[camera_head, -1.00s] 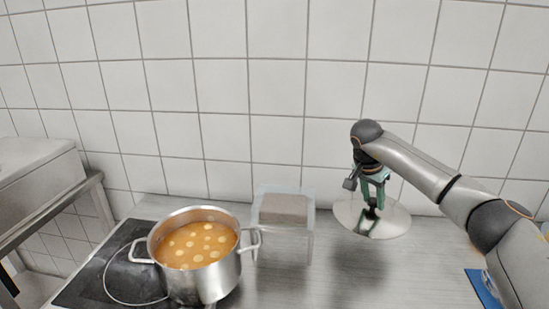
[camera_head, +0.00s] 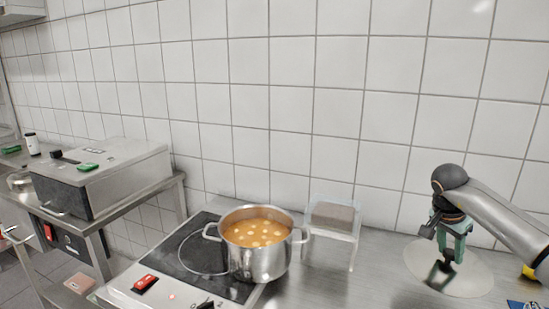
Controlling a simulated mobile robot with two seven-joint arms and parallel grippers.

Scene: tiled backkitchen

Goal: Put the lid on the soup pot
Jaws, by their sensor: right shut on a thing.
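The steel soup pot (camera_head: 258,264) stands open on the black cooktop, full of orange soup (camera_head: 257,233) with pale round pieces. The round shiny lid (camera_head: 470,277) is at the right, over or on the steel counter; I cannot tell if it touches the counter. A clear gap with a small stand lies between lid and pot. My left gripper does not show.
A clear stand holding a brownish block (camera_head: 333,216) is right of the pot, near the wall. The black cooktop (camera_head: 190,249) has a red switch (camera_head: 146,283). A steel appliance (camera_head: 100,180) stands on a side table at the left. Some counter is bare between the stand and lid.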

